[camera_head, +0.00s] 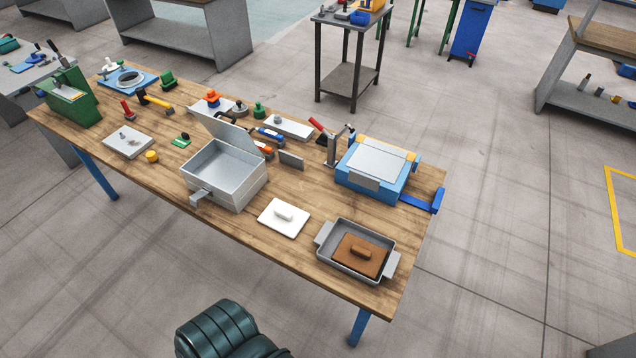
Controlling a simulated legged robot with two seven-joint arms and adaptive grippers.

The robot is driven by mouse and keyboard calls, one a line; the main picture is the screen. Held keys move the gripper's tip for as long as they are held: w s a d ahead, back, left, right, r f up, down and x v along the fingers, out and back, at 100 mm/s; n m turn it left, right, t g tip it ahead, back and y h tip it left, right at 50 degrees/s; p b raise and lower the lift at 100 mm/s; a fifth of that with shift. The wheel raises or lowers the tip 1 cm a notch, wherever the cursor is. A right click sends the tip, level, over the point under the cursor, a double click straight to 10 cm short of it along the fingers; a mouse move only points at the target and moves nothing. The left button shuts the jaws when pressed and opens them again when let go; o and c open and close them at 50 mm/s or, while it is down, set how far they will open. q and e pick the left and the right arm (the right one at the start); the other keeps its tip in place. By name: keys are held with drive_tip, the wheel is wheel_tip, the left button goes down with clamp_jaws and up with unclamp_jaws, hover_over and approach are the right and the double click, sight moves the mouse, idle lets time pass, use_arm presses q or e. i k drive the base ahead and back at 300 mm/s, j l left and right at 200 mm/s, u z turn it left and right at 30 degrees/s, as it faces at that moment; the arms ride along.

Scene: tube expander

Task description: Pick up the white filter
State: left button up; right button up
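The white filter (284,217) is a flat, square white plate with a raised bar handle on top. It lies flat on the wooden workbench (330,266), near the front edge, between the open metal box and the grey tray. Nothing covers it. Neither of my grippers shows in the head view.
An open metal box (213,200) with a raised lid stands left of the filter. A grey tray (333,268) holding a brown block with a handle (361,256) sits to its right. A blue machine (358,184) stands behind. Bare wood surrounds the filter.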

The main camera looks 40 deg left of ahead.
sight(285, 219)
drive_tip(key=u, duration=1.8)
drive_tip(key=l+u, duration=0.25)
drive_tip(key=l, duration=1.7)
